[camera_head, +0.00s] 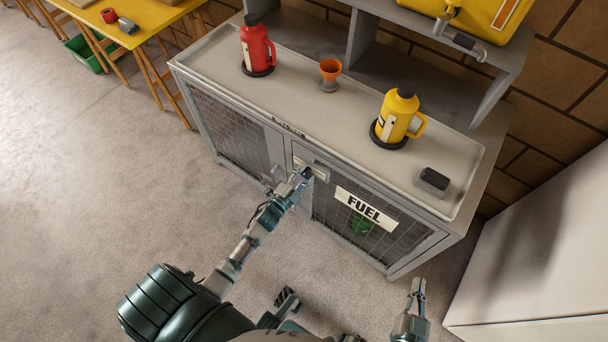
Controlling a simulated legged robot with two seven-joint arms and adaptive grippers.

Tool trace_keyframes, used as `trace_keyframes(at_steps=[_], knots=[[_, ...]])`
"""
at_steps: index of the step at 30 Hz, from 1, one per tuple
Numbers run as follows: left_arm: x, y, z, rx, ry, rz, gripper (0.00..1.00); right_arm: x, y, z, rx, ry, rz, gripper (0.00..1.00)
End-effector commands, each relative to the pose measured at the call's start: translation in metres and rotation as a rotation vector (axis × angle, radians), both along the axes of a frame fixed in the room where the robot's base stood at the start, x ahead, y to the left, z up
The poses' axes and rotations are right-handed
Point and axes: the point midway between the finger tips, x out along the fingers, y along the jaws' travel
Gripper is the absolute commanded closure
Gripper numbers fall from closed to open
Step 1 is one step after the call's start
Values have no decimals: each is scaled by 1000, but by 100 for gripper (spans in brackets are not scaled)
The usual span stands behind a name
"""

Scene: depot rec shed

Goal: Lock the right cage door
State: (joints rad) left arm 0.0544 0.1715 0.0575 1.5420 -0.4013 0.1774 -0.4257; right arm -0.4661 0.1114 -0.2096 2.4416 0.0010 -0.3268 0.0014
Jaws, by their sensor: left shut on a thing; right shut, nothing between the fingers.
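A grey metal cabinet has two wire-mesh cage doors. The right cage door (372,232) carries a white FUEL sign (364,206) and looks closed. The left cage door (228,133) is to its left. A pale latch plate (321,172) sits at the upper left corner of the right door. My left gripper (305,174) is at this latch, shut on a small part there that its fingers mostly hide. I cannot tell the bolt's position. My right gripper (418,286) is shut and empty, low at the right, apart from the cabinet's front.
On the cabinet top stand a red flask (257,47), an orange cup (330,70), a yellow jug (398,117) and a dark-topped box (433,181). A white block (540,250) stands at right. A yellow table (150,14) is at upper left. The left floor is clear.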

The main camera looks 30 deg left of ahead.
Motion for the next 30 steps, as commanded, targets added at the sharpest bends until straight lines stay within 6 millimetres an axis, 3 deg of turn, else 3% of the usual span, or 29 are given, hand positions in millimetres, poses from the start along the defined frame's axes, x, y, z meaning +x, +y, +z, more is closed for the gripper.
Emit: trace_keyframes(at_steps=[15,30], knots=[[-1,-1,-4,426,-9,-1,100,1,1,-1,1,-3,0,100],[-1,-2,-5,582,-12,-2,100,2,2,6,13,-43,0,100]])
